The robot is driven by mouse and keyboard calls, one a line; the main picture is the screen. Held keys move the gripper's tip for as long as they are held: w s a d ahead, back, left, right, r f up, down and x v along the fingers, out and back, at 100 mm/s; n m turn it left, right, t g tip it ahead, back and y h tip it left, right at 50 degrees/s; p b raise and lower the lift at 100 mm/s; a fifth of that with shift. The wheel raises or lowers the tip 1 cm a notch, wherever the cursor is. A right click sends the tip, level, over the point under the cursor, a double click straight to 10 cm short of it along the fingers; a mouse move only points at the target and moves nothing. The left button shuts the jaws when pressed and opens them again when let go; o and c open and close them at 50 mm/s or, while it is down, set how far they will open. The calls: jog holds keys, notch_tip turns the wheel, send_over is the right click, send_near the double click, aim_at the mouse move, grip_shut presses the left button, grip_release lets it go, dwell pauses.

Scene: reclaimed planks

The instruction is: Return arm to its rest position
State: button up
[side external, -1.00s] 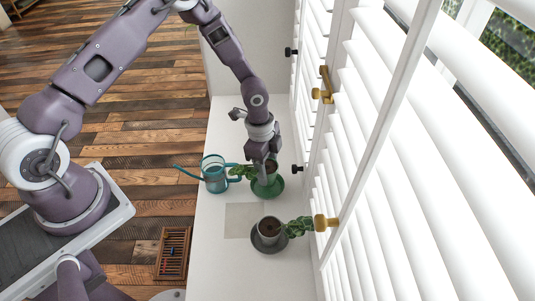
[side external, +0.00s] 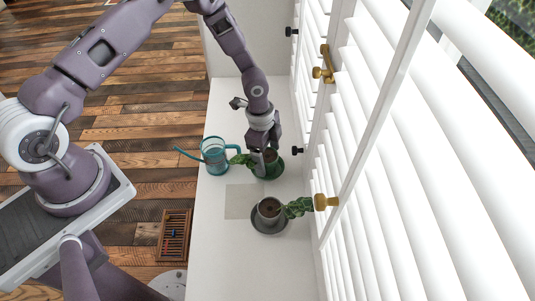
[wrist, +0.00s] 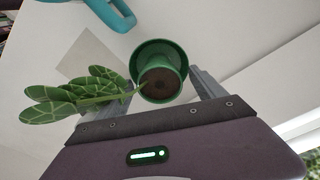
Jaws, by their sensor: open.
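My gripper (side external: 267,152) is open and points down at the green pot (side external: 272,157) on the white sill. In the wrist view, the fingers of my gripper (wrist: 168,82) stand on either side of the green pot (wrist: 162,80), with gaps seen around it. The pot is upright on a green saucer (wrist: 150,48) and holds dark soil. Its leafy plant (wrist: 75,97) leans out to the left, close by or across the left finger; I cannot tell whether they touch. In the side view my gripper hides part of the pot.
A teal watering can (side external: 214,156) stands left of the green pot. A grey pot (side external: 268,207) with a leaning plant sits on a dark saucer (side external: 268,229) nearer the camera. White shutters (side external: 400,190) with brass handles line the right. A pale square (side external: 240,201) lies bare.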

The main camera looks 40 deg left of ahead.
jog(key=shift+r, duration=0.1)
jog(key=s+a+r+n+t+y, duration=0.1)
jog(key=s+a+r+n, duration=0.1)
jog(key=r, duration=0.7)
jog(key=s+a+r+n+y, duration=0.1)
jog(key=s+a+r+n, duration=0.1)
jog(key=r, duration=0.8)
jog(key=s+a+r+n+t+y, duration=0.1)
jog(key=s+a+r+n, duration=0.1)
jog(key=r, duration=0.7)
jog(key=s+r+n+t, duration=0.1)
jog(key=s+r+n, duration=0.1)
jog(key=s, duration=0.4)
jog(key=s+r+n+t+h, duration=0.1)
jog(key=s+r+n, duration=0.2)
jog(key=s+r, duration=0.2)
jog(key=s+d+r+n+t, duration=0.1)
jog(key=s+r+n, duration=0.2)
jog(key=s, duration=0.5)
jog(key=shift+r+h, duration=0.25)
jog(key=shift+h, duration=0.05)
